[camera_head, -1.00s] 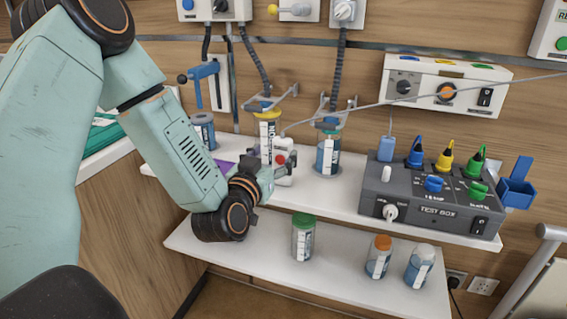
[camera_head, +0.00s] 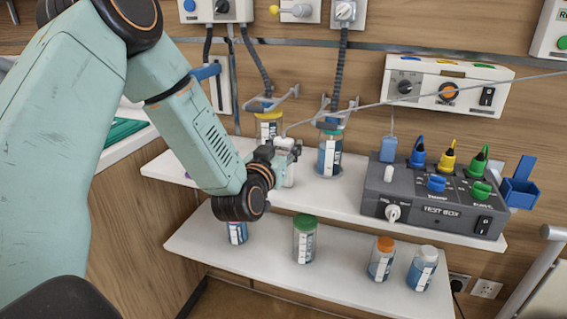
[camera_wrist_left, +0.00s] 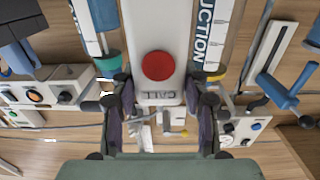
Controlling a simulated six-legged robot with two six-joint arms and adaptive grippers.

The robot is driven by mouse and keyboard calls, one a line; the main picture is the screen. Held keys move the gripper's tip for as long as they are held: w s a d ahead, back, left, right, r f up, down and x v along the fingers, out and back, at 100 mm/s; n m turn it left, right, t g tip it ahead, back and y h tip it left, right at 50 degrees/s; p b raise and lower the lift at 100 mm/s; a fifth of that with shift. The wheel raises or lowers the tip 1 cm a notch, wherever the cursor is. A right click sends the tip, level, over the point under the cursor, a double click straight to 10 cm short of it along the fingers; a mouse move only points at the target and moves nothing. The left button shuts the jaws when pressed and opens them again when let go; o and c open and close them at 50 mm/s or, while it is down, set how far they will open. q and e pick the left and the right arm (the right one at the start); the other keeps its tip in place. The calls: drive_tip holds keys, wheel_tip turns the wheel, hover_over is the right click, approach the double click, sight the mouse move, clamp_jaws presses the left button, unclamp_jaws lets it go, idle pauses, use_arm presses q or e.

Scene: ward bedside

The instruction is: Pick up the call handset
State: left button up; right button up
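The call handset (camera_head: 290,175) is white and stands on the upper shelf (camera_head: 325,198), partly hidden behind my left gripper (camera_head: 283,156). The handset does not look raised off the shelf. A thin grey cord runs from its top to the upper right. My right gripper is not in view.
Suction jars (camera_head: 329,155) stand close behind and right of the handset. A grey test box (camera_head: 432,205) fills the shelf's right part. On the lower shelf (camera_head: 340,275) stand a green-lidded jar (camera_head: 304,240), an orange-lidded jar (camera_head: 381,260) and others.

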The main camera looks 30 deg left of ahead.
use_arm(q)
drive_tip(key=shift+s+r, duration=0.1)
drive_tip(key=c, duration=0.4)
drive_tip(key=shift+c, duration=1.3)
drive_tip(key=shift+r, duration=0.1)
